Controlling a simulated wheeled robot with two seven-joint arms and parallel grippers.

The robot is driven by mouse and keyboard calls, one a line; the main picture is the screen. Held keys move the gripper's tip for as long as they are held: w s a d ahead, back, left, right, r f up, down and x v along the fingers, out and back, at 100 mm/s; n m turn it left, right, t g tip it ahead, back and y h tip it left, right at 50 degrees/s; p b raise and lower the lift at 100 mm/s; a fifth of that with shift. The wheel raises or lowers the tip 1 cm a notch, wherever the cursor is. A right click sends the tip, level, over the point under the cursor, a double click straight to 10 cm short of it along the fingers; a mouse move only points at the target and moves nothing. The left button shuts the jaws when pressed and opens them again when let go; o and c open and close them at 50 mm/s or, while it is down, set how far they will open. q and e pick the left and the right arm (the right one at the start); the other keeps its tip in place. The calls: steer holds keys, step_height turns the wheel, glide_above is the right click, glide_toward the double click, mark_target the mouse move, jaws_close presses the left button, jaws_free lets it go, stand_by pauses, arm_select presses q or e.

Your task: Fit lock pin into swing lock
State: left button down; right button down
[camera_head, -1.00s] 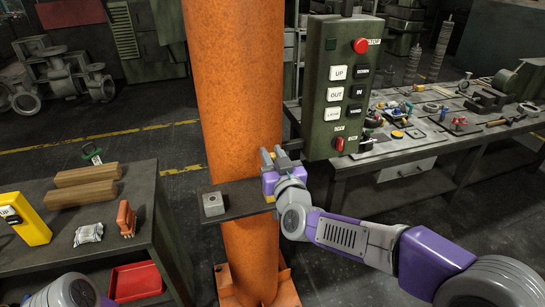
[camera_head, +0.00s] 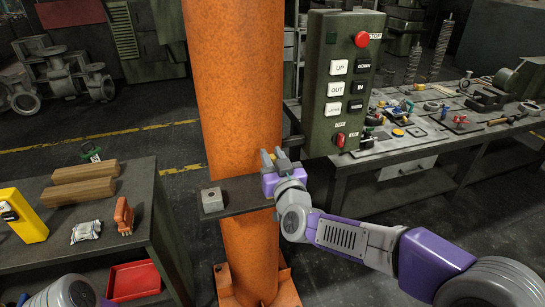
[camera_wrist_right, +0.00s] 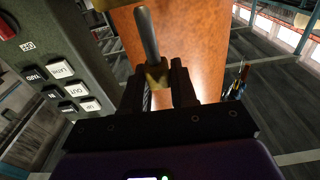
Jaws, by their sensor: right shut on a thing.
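My right gripper (camera_head: 274,158) is in front of the orange column, just above the right end of a dark bracket plate (camera_head: 250,198). In the right wrist view its jaws (camera_wrist_right: 168,82) are shut on the lock pin (camera_wrist_right: 149,35), a grey rod with a brass-coloured block at its base. The rod points away from the jaws toward the column. A grey metal block with a hole in its top (camera_head: 211,200) sits on the left end of the plate. I cannot tell which part is the swing lock. My left gripper is out of view.
The orange column (camera_head: 235,100) stands at the centre. A control box (camera_head: 340,90) with push-buttons hangs close to the right gripper. A bench (camera_head: 440,145) with tools is at right. A left table holds wooden blocks (camera_head: 85,182), a yellow box (camera_head: 22,215) and an orange part (camera_head: 124,215).

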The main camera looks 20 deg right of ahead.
steer(key=shift+f+b, duration=0.45)
steer(key=shift+f, duration=0.15)
steer(key=shift+f, duration=0.15)
steer(key=shift+f+b, duration=1.65)
steer(key=shift+f, duration=0.1)
steer(key=c, duration=0.8)
jaws_free()
steer(key=s+p, duration=0.1)
steer(key=s, duration=0.6)
steer(key=shift+s+f, duration=0.15)
steer(key=shift+s, duration=0.15)
steer(key=shift+d, duration=0.1)
